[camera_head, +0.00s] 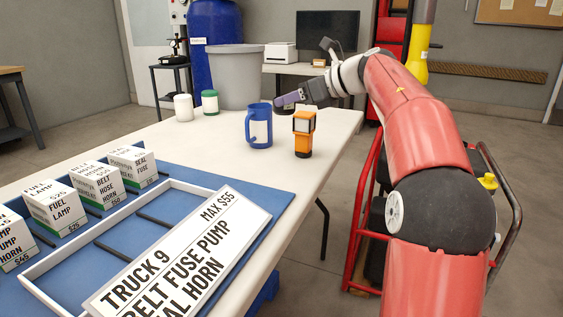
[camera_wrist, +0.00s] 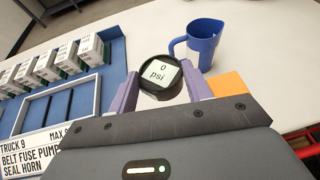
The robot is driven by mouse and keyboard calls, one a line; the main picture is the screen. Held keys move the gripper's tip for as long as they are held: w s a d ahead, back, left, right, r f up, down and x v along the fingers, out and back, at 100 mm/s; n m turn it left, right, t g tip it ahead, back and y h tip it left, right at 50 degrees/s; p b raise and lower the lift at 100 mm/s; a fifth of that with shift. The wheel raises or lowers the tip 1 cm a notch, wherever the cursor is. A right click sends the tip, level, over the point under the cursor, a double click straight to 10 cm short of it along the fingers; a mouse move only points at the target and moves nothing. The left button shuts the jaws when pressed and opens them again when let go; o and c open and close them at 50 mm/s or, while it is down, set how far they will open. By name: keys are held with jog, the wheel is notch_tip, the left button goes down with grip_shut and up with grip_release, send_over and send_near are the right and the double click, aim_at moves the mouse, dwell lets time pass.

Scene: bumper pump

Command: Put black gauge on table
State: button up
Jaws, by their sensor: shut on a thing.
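The black gauge (camera_wrist: 161,76), round with a white face reading "0 psi", sits between the two purple fingers of my gripper (camera_wrist: 162,88) in the wrist view. The fingers are shut on its sides. In the head view my gripper (camera_head: 288,99) is over the far right part of the white table (camera_head: 345,122), behind the orange and black device. A dark edge of the gauge (camera_head: 283,109) shows under the fingers there. I cannot tell whether the gauge touches the table top.
A blue jug (camera_head: 259,127) and an orange and black device (camera_head: 304,134) stand close to my gripper. A grey bin (camera_head: 236,77), a green jar (camera_head: 210,101) and a white jar (camera_head: 184,108) stand farther back. A blue mat (camera_head: 262,192) bears labelled boxes and a white tray.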

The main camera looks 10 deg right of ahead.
notch_tip(320, 180, down, 15)
jog(key=b, duration=0.3)
jog(key=shift+r, duration=0.15)
jog(key=shift+f+b, duration=0.25)
jog(key=shift+b, duration=0.1)
jog(key=o, duration=1.1)
jog(key=shift+r, duration=0.1)
jog(key=shift+c, duration=0.2)
jog(key=shift+r, duration=0.15)
jog(key=shift+s+d+r, duration=0.1)
jog(key=shift+s+d, duration=0.05)
jog(key=v, duration=1.1)
jog(key=shift+s+d+p, duration=0.2)
jog(key=shift+p, duration=0.15)
